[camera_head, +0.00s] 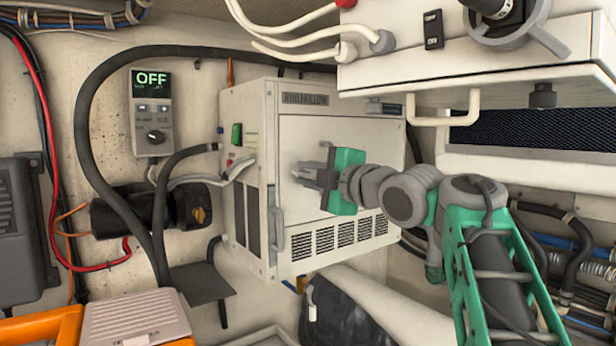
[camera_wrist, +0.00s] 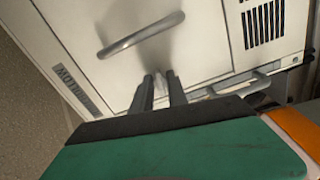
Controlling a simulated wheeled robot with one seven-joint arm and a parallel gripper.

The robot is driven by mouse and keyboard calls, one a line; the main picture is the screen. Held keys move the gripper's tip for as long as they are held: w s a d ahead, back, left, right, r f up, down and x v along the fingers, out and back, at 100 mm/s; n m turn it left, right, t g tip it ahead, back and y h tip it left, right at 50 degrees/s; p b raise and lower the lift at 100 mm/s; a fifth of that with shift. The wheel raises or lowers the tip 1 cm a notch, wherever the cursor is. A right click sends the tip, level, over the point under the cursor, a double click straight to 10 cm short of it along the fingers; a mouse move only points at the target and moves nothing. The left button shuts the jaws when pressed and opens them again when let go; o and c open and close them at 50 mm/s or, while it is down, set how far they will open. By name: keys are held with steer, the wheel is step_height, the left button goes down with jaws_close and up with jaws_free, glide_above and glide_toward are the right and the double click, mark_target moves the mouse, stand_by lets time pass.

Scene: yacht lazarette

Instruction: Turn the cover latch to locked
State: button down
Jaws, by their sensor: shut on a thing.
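The white generator-like cabinet (camera_head: 256,130) stands against the back wall, its front cover (camera_head: 345,137) closed above a row of vents. My gripper (camera_head: 308,175) reaches in from the right and is at the front of this cover. In the wrist view my two dark fingers (camera_wrist: 161,95) are close together, with a small pale piece between them that I take for the cover latch (camera_wrist: 161,83). The fingers hide most of it, so its angle cannot be read. A curved bar handle (camera_wrist: 140,36) shows on the panel beyond the fingertips.
A controller reading OFF (camera_head: 151,112) hangs on the wall at left, with black hoses beside it. A white unit with a bracket handle (camera_head: 442,108) overhangs at upper right. An orange case (camera_head: 40,326) is at lower left.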

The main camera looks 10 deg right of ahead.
steer(key=m, duration=0.8)
steer(key=shift+a+f, duration=0.1)
steer(key=m, duration=0.3)
steer(key=shift+s+m, duration=0.1)
steer(key=shift+m, duration=0.2)
steer(key=m+p, duration=0.1)
steer(key=m, duration=0.3)
steer(key=shift+a, duration=0.1)
steer(key=c, duration=1.3)
jaws_free()
